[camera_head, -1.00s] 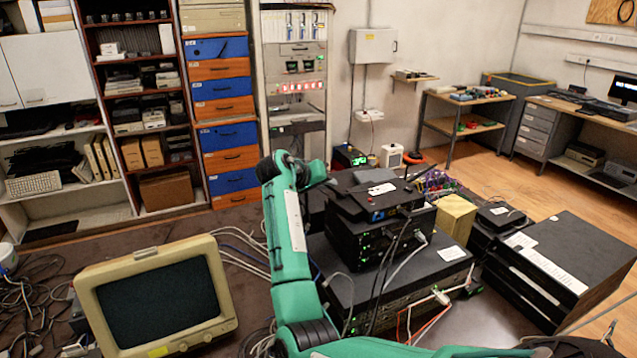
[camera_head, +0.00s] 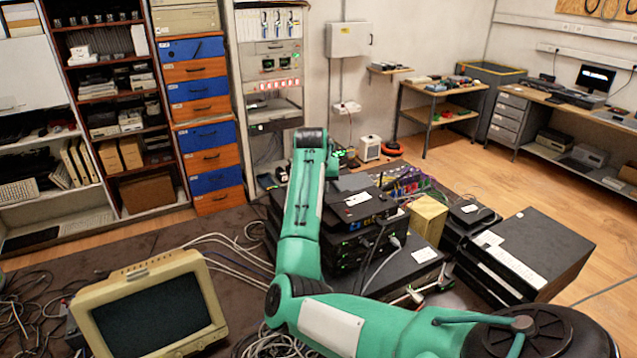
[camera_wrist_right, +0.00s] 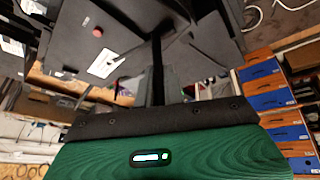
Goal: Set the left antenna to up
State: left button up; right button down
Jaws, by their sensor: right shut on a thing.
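The black router (camera_head: 352,184) with a white label lies flat on top of a stack of black devices in the head view. It also fills the upper left of the right wrist view (camera_wrist_right: 75,45), with its label and a red round spot. A dark, narrow upright antenna (camera_wrist_right: 157,62) stands at the middle of the wrist view. My right gripper (camera_wrist_right: 160,88) is shut on this antenna; the fingers are dark and partly hard to make out. My left gripper is not in view.
Black device stack with cables (camera_head: 362,238) stands under the router. A yellowish box (camera_head: 428,217) and a large black case (camera_head: 535,255) stand to the right. An old beige monitor (camera_head: 150,305) is at the lower left.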

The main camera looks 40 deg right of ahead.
jog(key=shift+d, duration=0.1)
dwell(0.3)
jog(key=c, duration=1.5)
grip_release()
jog(key=b+v, duration=0.4)
jog(key=v, duration=0.9)
jog(key=shift+r, duration=0.4)
